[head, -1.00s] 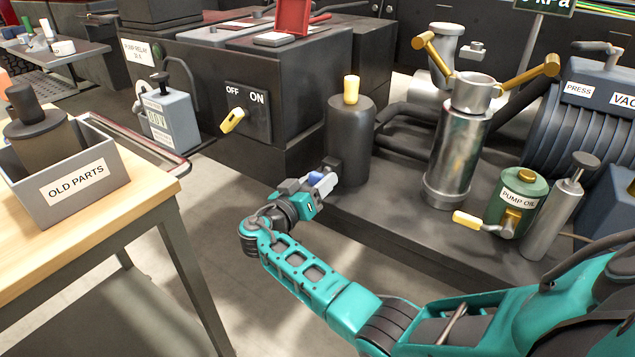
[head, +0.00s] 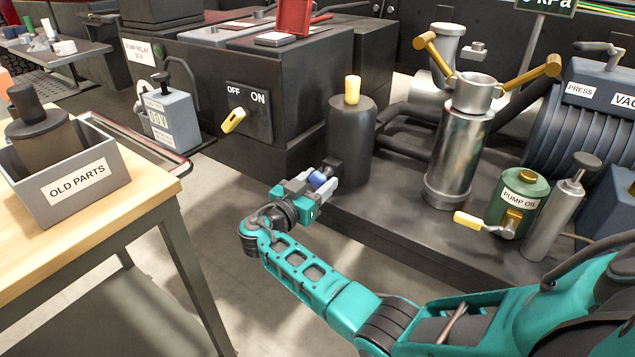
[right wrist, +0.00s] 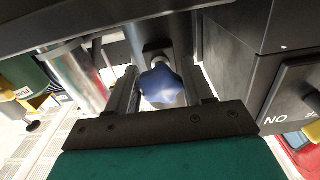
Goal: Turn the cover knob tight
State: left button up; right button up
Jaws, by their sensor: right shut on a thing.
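The blue cover knob (head: 318,179) sits low on the front of a dark upright cylinder (head: 351,135) with a yellow cap. In the right wrist view the lobed knob (right wrist: 162,86) is on a short stem, between my two fingers. My right gripper (head: 322,182) is shut on the knob, with a grey finger on either side of it. The teal right arm reaches to it from the lower right. The fingers also show in the right wrist view (right wrist: 163,92). Whether the knob is fully seated cannot be told. My left gripper is not in view.
An OFF/ON switch with a yellow lever (head: 233,120) is on the dark cabinet to the left. A shiny metal cylinder (head: 459,145) and a green pump oil can (head: 518,195) stand to the right. The old parts box (head: 78,184) is on the wooden table. Floor below the gripper is clear.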

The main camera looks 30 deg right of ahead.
jog(key=shift+d, duration=0.1)
jog(key=o, duration=1)
jog(key=shift+c, duration=0.2)
jog(key=v, duration=1.3)
jog(key=shift+p, duration=0.4)
